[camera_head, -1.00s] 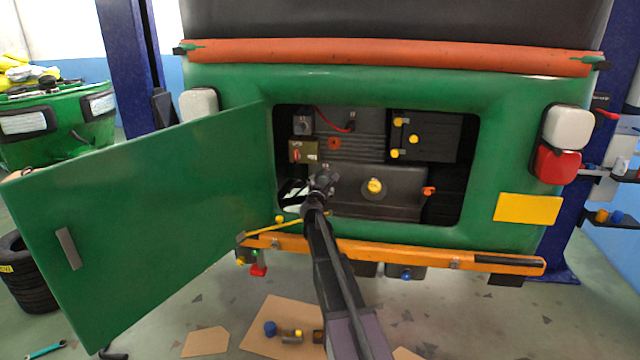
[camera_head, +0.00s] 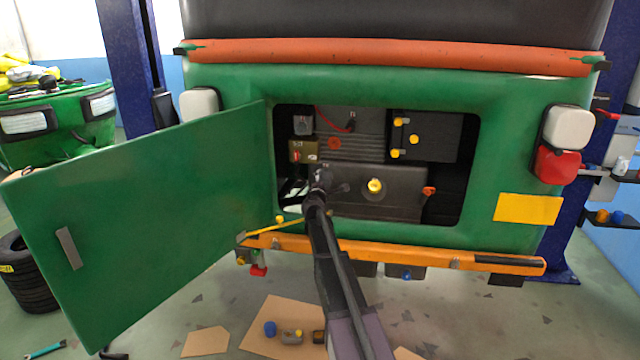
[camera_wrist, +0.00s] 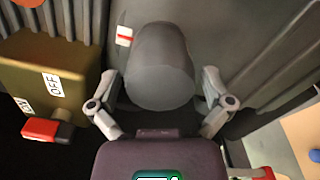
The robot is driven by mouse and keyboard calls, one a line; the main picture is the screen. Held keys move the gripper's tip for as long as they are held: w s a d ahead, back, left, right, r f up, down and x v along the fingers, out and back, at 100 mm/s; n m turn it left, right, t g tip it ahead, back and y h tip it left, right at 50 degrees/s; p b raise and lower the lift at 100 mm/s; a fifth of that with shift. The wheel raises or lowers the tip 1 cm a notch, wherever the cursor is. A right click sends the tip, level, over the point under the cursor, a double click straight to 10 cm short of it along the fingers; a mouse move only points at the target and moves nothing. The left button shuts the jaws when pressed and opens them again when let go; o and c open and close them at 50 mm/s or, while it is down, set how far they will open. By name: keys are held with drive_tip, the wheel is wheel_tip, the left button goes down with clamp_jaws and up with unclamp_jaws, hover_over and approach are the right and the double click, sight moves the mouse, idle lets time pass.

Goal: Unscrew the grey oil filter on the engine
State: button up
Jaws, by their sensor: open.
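The grey oil filter (camera_wrist: 162,68) is a dark grey, rounded cylinder on the engine, seen in the wrist view. My gripper (camera_wrist: 160,90) is open, with one finger on each side of the filter's near end. Narrow gaps seem to show between fingers and filter; I cannot tell whether either touches. In the head view my gripper (camera_head: 321,182) is inside the open engine bay, in front of the engine (camera_head: 400,188). The filter is not clearly made out there, being behind or beside my gripper.
An olive box (camera_wrist: 50,80) with an OFF label and a red switch (camera_wrist: 42,129) stands left of the filter. The green door (camera_head: 150,215) hangs open at left. The orange bumper (camera_head: 400,252) runs below the bay, under my arm.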

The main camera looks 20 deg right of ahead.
drive_tip(key=m, duration=0.5)
drive_tip(key=shift+m, duration=2.7)
